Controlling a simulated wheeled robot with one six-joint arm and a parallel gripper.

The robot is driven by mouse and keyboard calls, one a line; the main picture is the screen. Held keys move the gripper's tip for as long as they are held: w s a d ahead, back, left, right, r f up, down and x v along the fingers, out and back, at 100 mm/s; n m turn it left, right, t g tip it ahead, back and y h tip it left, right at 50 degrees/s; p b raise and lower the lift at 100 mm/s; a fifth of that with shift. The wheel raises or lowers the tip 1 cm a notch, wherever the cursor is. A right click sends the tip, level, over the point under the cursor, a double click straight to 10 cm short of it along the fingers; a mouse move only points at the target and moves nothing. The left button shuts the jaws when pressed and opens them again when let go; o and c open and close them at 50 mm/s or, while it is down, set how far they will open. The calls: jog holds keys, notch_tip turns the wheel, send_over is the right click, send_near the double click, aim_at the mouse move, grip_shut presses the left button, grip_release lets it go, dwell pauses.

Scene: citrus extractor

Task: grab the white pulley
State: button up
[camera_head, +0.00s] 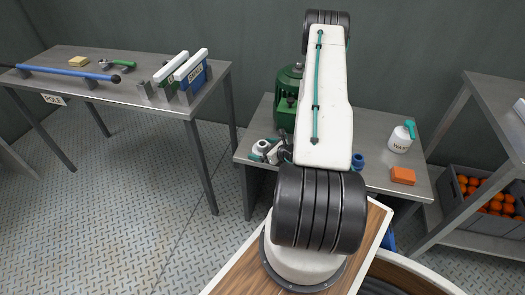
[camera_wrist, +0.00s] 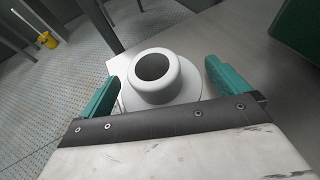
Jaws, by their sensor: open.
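The white pulley (camera_wrist: 187,83), a round flanged piece with a dark central hole, stands on the grey metal table in the wrist view. It also shows in the head view (camera_head: 261,147), small, at the table's left front beside my gripper (camera_head: 273,152). In the wrist view my gripper (camera_wrist: 160,72) is open, with one green finger to the left and one to the right of the pulley. Clear gaps show between the fingers and the pulley. The near part of the pulley's flange is partly hidden by the gripper body.
A green machine (camera_head: 285,112) stands behind my arm. A blue part (camera_head: 358,161), an orange block (camera_head: 403,176) and a white bottle (camera_head: 399,141) are on the table's right. A side table (camera_head: 140,97) with tools stands left. A crate of oranges (camera_head: 460,200) is at right.

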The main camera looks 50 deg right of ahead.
jog(key=c, duration=1.2)
jog(key=shift+r, duration=0.1)
